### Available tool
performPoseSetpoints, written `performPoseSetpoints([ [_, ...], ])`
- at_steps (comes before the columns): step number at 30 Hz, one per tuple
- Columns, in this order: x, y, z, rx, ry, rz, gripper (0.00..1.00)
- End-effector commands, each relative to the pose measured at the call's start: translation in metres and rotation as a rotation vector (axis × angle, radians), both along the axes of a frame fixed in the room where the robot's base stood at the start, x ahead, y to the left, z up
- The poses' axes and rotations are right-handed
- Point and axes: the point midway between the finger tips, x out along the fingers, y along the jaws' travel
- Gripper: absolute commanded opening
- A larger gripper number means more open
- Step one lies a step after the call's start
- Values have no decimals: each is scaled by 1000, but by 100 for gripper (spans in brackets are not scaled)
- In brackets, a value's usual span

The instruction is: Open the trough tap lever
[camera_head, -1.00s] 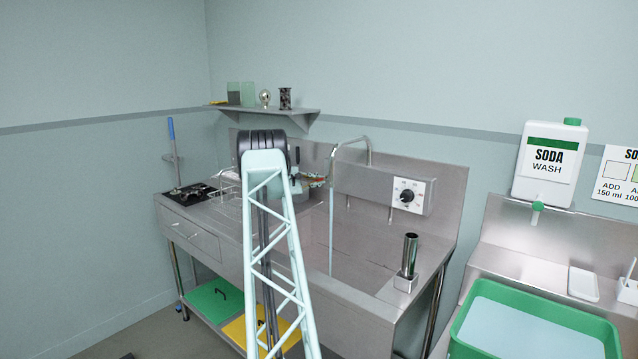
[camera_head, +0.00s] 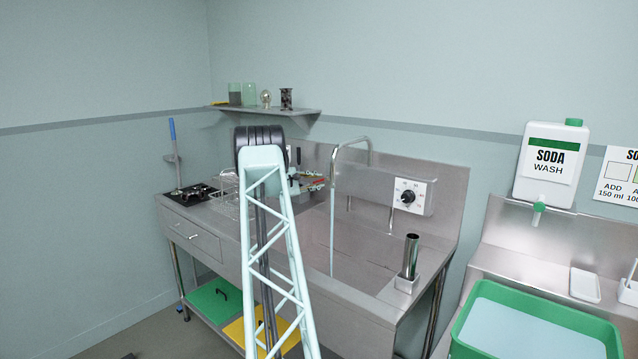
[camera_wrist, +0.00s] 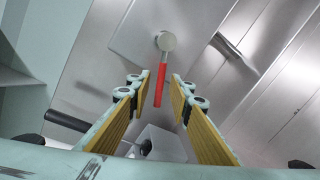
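The red tap lever (camera_wrist: 160,85) extends from a round grey hub (camera_wrist: 166,42) in the wrist view. Its free end lies in the gap between my fingertips, and I see no clear contact with either finger. My gripper (camera_wrist: 160,98) is open, with yellow-brown pads on both sides. In the head view my gripper (camera_head: 307,181) is partly hidden behind my arm. The curved steel tap (camera_head: 354,143) rises over the trough (camera_head: 365,265). A pale blue vertical streak (camera_head: 332,225) hangs below its spout, looking like water.
A dial box (camera_head: 408,195) is fixed to the trough's back wall. A steel cylinder (camera_head: 410,255) stands at the trough's right front. A shelf (camera_head: 262,111) with jars hangs behind my arm. A soda wash bottle (camera_head: 548,165) and green tub (camera_head: 480,335) are at right.

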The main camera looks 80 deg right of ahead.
Motion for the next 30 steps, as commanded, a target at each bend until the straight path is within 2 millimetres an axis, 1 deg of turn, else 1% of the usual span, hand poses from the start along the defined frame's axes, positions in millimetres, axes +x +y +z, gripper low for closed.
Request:
performPoseSetpoints([
  [12,32,49,12,0,0,2,20],
  [18,44,70,16,1,-1,2,20],
  [24,50,82,19,0,0,0,20],
  [30,52,85,19,0,0,0,20],
])
